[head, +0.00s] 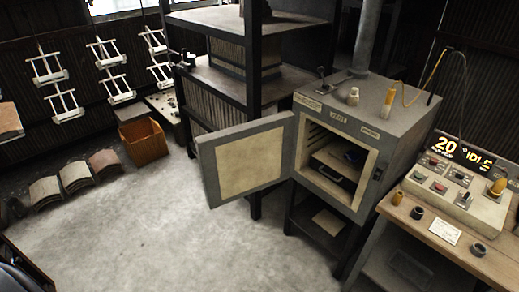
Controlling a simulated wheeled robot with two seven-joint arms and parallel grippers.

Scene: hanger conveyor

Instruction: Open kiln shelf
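The grey kiln (375,110) stands at the right of the head view. Its door (245,160) is swung wide open to the left, showing a pale inner panel. Inside the chamber, a dark shelf (332,172) with a handle on its front edge sits at mid height. It appears to lie within the chamber, but how far it is drawn out is hard to tell. A small dark blue object (353,156) seems to rest on it. Neither of my grippers can be made out in this view.
A bench (440,238) with a control panel (460,190) reading "20 IDLE" stands right of the kiln. A dark metal frame (255,100) rises behind the door. White hangers (60,90), curved tiles (75,175) and an orange-brown box (143,140) are at left. The floor in front is clear.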

